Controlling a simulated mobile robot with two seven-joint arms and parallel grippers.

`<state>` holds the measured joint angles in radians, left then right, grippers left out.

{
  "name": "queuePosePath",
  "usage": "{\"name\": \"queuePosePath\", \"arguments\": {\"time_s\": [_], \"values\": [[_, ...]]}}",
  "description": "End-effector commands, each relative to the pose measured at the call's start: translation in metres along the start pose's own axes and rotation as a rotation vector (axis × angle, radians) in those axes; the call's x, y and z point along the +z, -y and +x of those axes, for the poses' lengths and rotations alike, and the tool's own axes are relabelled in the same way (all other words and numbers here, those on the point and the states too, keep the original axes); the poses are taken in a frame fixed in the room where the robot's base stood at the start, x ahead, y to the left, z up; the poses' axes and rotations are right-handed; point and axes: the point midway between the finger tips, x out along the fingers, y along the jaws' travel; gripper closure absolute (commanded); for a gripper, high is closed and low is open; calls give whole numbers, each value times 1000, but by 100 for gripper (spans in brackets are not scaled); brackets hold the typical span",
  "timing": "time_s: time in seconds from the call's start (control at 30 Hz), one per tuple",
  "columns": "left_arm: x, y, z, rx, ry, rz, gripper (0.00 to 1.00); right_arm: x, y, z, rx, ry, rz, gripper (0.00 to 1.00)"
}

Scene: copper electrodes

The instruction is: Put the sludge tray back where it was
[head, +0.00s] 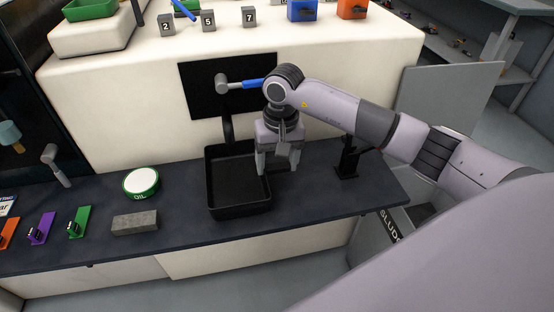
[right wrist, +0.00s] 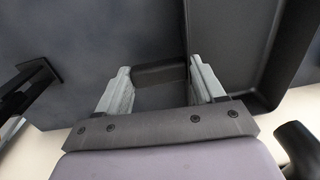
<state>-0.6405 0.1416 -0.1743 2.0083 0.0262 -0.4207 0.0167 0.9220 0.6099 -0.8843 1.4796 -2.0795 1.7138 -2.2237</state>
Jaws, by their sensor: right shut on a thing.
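The sludge tray (head: 232,183) is a black, open, rectangular tray over the dark counter, near its front edge; its inside looks empty. My right gripper (head: 277,170) is at the tray's right side, pointing down, with its fingers on a part of that side. In the right wrist view, a dark piece of the tray (right wrist: 160,75) sits between the two fingers, and the tray's wall (right wrist: 222,45) runs beside the right finger. I cannot tell whether the tray rests on the counter or hangs just above it. My left gripper is not in view.
A green-rimmed OIL tin (head: 140,183) and a grey block (head: 135,222) are left of the tray. A black stand (head: 347,160) is on its right. A partly hidden SLUDGE label (head: 391,226) is below the counter's right end. A dark panel (head: 200,95) rises behind.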

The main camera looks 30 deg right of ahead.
Motion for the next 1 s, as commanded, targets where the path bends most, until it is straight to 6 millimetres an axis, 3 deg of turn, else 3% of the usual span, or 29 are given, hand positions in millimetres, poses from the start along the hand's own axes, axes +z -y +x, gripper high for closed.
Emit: {"name": "queuePosePath", "arguments": {"time_s": [0.23,0.27,0.33,0.77,1.0], "values": [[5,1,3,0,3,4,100,0,0,4,-1,-2,-1,74],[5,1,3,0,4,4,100,0,0,4,1,-1,0,29],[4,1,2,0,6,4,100,0,0,3,0,0,0,6],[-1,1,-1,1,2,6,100,0,0,-5,-1,-2,0,6],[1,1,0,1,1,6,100,-1,0,-53,-1,-6,-2,6]]}}
